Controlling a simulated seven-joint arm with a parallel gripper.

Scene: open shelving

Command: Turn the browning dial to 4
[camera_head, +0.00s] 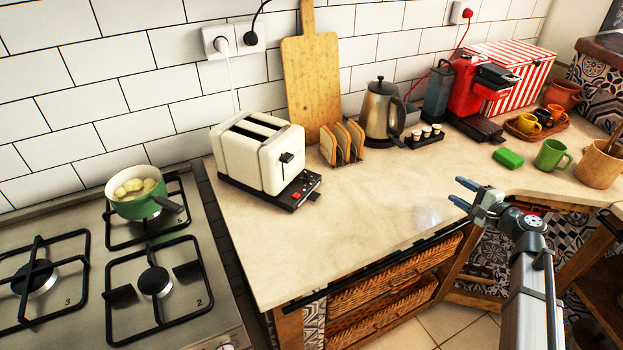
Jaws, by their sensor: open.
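A cream two-slot toaster (258,150) stands on the counter left of the middle, against the tiled wall. Its right end carries a dark lever (286,158). A dark base panel (298,190) with small controls juts out below that end. The browning dial and its numbers are too small to make out. My gripper (460,191) is at the counter's front edge, well to the right of the toaster. Its jaws are open and empty, pointing left, apart from everything on the counter.
A toast rack (343,146) with bread stands right of the toaster, before a wooden board (311,85). A kettle (378,112) and red coffee machine (467,88) stand further right. A green pot (133,204) sits on the left hob. The counter's front middle (330,220) is clear.

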